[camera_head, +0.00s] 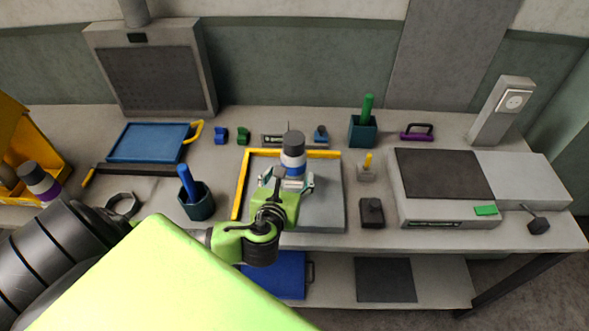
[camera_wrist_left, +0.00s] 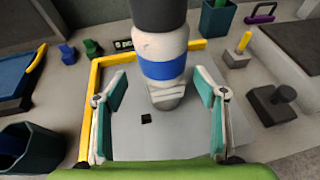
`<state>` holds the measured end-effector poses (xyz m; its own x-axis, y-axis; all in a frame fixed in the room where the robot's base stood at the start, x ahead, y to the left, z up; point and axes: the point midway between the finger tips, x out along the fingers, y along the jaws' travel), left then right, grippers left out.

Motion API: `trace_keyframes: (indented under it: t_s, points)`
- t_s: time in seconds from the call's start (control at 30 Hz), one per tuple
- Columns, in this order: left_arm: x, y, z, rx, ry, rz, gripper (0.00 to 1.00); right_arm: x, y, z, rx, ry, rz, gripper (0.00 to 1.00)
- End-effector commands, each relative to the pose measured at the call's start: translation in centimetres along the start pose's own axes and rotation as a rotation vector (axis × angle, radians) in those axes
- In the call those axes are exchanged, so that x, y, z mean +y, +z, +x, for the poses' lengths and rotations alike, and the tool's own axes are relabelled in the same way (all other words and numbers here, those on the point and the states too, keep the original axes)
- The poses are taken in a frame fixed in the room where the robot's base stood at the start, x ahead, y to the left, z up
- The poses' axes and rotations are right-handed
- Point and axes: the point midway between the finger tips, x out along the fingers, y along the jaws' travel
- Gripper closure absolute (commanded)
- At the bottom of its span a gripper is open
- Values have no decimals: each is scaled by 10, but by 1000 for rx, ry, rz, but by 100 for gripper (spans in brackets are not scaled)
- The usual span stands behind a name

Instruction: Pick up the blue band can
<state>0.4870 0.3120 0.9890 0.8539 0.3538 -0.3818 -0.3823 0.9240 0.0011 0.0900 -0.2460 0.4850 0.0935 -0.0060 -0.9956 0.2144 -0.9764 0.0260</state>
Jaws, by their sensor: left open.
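The blue band can (camera_head: 293,155) is a white can with a blue band and a dark grey top. It stands on a grey plate (camera_head: 320,215) with a yellow L-shaped edge at its back and left. My left gripper (camera_head: 286,183) is open at the near side of the can. In the left wrist view the can (camera_wrist_left: 162,68) is ahead and between the two spread fingers (camera_wrist_left: 160,115), with a gap on both sides. I cannot tell how far the fingertips reach along it. My right gripper is not in view.
A dark cup with a blue stick (camera_head: 196,203) stands left of the plate. A small dark block with a knob (camera_head: 372,213) and a yellow-pegged block (camera_head: 366,173) stand right. A purple-banded can (camera_head: 38,181) is at far left. A grey machine (camera_head: 445,215) fills the right.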

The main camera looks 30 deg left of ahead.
Motion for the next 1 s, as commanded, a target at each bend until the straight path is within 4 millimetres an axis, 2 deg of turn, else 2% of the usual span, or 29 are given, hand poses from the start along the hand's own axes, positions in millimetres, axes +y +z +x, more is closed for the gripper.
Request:
trace_keyframes:
  t_s: [0.13,0.3,0.5,0.63,0.67,0.8,0.83,0.93,1.0]
  points:
    - [-5,3,18,-1,2,-1,35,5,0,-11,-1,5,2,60]
    - [-6,1,38,0,1,0,35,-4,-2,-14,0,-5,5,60]
    - [-6,0,46,1,0,0,35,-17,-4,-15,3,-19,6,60]
    - [-6,0,45,1,0,0,35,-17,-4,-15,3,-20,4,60]
    - [-6,0,45,1,0,0,38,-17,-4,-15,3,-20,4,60]
    - [-6,0,45,0,0,0,74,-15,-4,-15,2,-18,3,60]
    - [-6,0,45,0,0,0,80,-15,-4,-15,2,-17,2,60]
    - [-6,0,45,-1,0,0,80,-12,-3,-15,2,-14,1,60]
    - [-6,0,45,-1,0,0,84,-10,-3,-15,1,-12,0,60]
